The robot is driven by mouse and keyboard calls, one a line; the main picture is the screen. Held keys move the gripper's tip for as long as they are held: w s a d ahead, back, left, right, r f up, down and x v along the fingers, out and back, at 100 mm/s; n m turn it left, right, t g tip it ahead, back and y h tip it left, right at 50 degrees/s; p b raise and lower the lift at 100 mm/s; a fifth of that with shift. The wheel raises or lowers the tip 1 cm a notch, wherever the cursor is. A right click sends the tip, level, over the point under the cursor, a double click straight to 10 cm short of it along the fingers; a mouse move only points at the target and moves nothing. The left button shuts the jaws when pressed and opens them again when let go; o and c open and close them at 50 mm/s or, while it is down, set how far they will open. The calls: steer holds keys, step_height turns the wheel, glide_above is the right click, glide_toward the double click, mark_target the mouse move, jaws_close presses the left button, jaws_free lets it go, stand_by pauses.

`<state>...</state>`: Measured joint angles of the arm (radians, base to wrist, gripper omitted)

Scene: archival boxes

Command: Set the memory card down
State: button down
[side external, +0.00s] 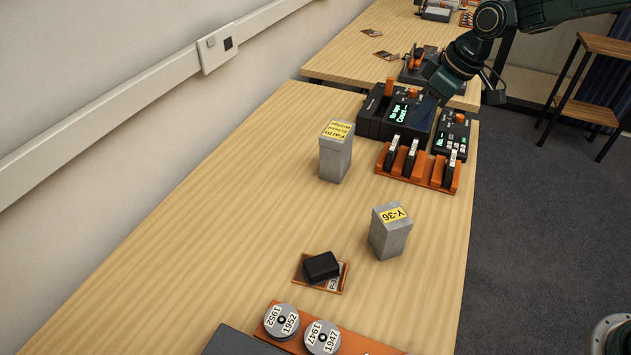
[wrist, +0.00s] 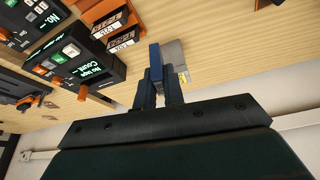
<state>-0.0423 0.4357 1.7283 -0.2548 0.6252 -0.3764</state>
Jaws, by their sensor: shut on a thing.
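My gripper (wrist: 158,84) is shut on a flat blue piece, the memory card (wrist: 154,55), which sticks out past the dark fingertips in the wrist view. In the side external view my gripper (side external: 430,92) is at the far right part of the near table, above the dark devices. There the card is hard to make out against them. A grey box with a yellow label (wrist: 175,52) shows behind the card in the wrist view; I cannot tell whether they touch.
Dark devices with lit screens (side external: 399,113) stand by an orange rack (side external: 383,165) of cartridges. Two grey boxes stand nearer, one labelled Farm (side external: 333,160), one Y-36 (side external: 388,237). The left tabletop is clear.

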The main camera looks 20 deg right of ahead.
steer(key=s+a+n+g, duration=0.4)
steer(key=s+a+n, duration=0.3)
steer(key=s+n, duration=0.4)
steer(key=s+a+n+g, duration=0.3)
steer(key=s+a+n, duration=0.55)
steer(key=s, duration=0.45)
steer(key=shift+n+y, duration=0.25)
steer(key=shift+y, duration=0.05)
steer(key=f, duration=1.5)
steer(key=shift+w+d+f, duration=0.25)
steer(key=shift+d+f, duration=0.1)
steer(key=shift+f, duration=0.05)
steer(key=shift+f, duration=1.9)
steer(key=shift+f, duration=0.15)
steer(key=c, duration=1.5)
jaws_free()
